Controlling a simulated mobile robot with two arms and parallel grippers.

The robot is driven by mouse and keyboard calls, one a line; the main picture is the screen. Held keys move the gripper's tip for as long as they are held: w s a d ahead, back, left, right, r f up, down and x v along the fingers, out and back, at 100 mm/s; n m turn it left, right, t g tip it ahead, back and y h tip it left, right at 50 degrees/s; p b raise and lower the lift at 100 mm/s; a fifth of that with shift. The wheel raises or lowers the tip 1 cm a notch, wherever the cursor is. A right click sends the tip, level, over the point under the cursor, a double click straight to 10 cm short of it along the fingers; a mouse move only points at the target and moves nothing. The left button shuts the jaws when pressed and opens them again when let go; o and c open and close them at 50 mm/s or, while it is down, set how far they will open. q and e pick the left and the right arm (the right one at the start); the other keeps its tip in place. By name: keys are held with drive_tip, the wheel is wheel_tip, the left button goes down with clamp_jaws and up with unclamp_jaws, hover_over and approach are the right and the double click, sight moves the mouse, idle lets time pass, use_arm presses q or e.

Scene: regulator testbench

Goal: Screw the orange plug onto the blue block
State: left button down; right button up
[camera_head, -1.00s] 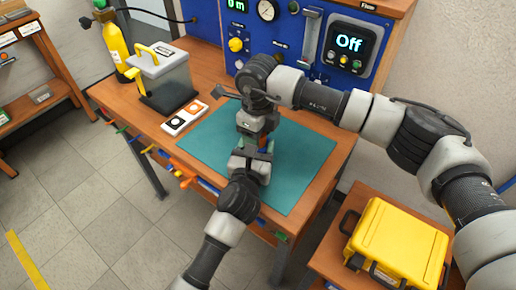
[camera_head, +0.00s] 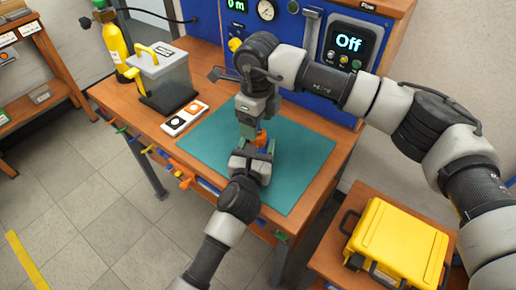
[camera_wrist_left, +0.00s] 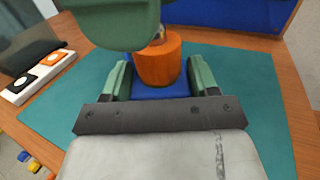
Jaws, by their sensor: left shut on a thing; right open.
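The orange plug (camera_head: 262,138) shows between my two grippers in the head view. In the left wrist view the plug (camera_wrist_left: 157,64) stands upright on the blue block (camera_wrist_left: 160,92); how deep it sits cannot be told. My left gripper (camera_head: 262,152) is shut on the blue block, with a green finger on each side of it in the left wrist view. My right gripper (camera_head: 246,132) is open, close beside and above the plug. Its green finger (camera_wrist_left: 115,22) fills the top of the left wrist view and hides part of the plug's top.
A teal mat (camera_head: 308,155) covers the table around the work. The blue panel (camera_head: 285,40) stands behind. A yellow case (camera_head: 398,240) is at lower right.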

drive_tip(key=shift+d+r+n, duration=0.1)
drive_tip(key=shift+r+n, duration=1.6)
drive_tip(key=shift+r, duration=0.05)
drive_tip(key=shift+c, duration=0.4)
drive_tip(key=shift+f, duration=0.1)
drive_tip(key=shift+f, duration=3.95)
drive_tip(key=c, duration=0.9)
drive_tip(key=shift+m, duration=1.7)
